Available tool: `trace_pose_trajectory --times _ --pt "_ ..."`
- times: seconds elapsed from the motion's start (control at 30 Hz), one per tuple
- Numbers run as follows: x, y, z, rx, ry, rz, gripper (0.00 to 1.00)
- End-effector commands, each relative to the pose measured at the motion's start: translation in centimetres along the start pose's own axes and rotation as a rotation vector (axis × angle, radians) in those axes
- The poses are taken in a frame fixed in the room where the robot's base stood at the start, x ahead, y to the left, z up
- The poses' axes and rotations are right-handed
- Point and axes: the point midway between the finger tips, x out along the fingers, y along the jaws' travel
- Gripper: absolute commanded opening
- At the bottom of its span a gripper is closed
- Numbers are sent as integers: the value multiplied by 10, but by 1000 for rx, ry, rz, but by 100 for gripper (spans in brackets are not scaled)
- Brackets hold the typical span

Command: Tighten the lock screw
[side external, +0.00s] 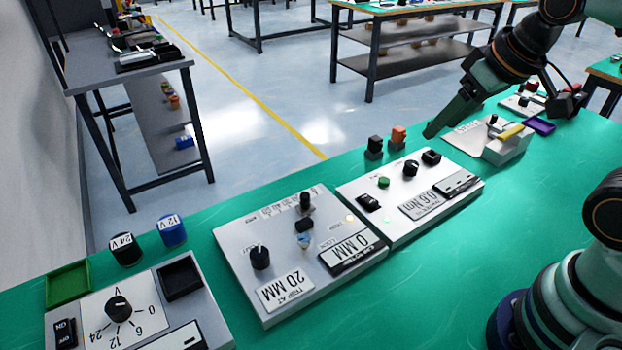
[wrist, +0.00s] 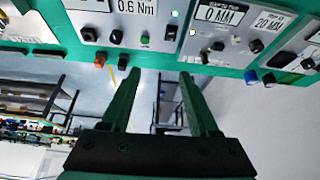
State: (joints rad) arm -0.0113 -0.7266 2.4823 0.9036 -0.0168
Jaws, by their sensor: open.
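A grey-white panel (side external: 230,240) carries plates reading "0 MM" (side external: 350,249) and "20 MM" (side external: 285,290). A round black knob (side external: 260,257) stands at its left, and smaller black parts (side external: 305,225) stand near its slotted scale; I cannot tell for sure which is the lock screw. In the wrist view, the "0 MM" plate (wrist: 219,14) and small black knobs (wrist: 257,46) show upper right. My gripper (side external: 430,133) is above the bench's far edge, behind the neighbouring panel. In the wrist view, its fingers (wrist: 160,74) are apart, with nothing between them.
A second panel (side external: 450,205) reads "0.6 Nm" and has knobs and a green button. Black (side external: 374,146) and orange (side external: 398,136) blocks stand behind it. A dial panel (side external: 150,340) is front left, with 24V (side external: 124,249) and 12V (side external: 172,231) cylinders behind.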

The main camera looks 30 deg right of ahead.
Motion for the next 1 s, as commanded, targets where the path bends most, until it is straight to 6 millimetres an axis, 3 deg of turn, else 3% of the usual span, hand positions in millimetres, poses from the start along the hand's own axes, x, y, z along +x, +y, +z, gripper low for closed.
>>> trace_pose_trajectory --times 0.17,0.53,0.8,1.0 --pt "9 -24 -18 -171 -74 -39 61" --pt "56 -112 -53 -710 -259 -167 61" --pt "102 -182 -49 -1068 -372 -263 61" --pt "121 -208 -41 -1200 -410 -301 61"
